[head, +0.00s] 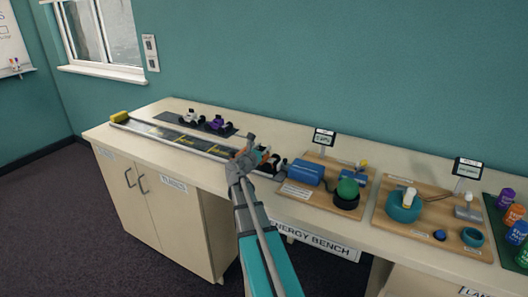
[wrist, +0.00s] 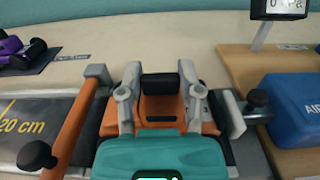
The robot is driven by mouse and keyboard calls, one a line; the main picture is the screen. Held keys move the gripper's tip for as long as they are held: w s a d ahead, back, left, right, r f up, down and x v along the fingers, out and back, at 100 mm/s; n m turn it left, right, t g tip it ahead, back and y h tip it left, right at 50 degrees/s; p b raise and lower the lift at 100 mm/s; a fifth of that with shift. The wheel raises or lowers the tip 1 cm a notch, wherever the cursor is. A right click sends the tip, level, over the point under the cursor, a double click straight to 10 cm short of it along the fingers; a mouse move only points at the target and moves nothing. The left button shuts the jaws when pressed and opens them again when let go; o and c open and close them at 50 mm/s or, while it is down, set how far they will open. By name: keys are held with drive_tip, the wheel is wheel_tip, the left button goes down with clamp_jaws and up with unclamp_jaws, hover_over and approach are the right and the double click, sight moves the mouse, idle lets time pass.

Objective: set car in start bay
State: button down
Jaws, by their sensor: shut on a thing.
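The orange car (wrist: 160,110) with a dark top is between the grey fingers of my gripper (wrist: 160,88), which is shut on it. In the wrist view the car is between an orange bar (wrist: 78,120) on its left and a grey bar with a black knob (wrist: 257,98) on its right, at the end of the track (wrist: 20,118). In the head view my gripper (head: 255,155) is over the near right end of the track (head: 175,136) and largely hides the car. Whether the car's wheels touch the track is hidden.
A purple car (head: 217,123) and a white car (head: 190,116) stand on a dark mat behind the track. A wooden board with a blue box (head: 305,172) is close on the right. A yellow block (head: 118,117) is at the track's far end.

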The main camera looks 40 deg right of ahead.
drive_tip(key=shift+s+a+f+b, duration=0.1)
drive_tip(key=shift+f+b, duration=0.5)
idle(0.3)
drive_tip(key=shift+c, duration=1.3)
unclamp_jaws()
drive_tip(key=shift+r, duration=0.1)
drive_tip(key=shift+r+p, duration=0.65)
drive_tip(key=shift+p, duration=0.15)
drive_tip(key=v, duration=1.1)
drive_tip(key=shift+a+f, duration=0.15)
drive_tip(key=shift+a, duration=0.25)
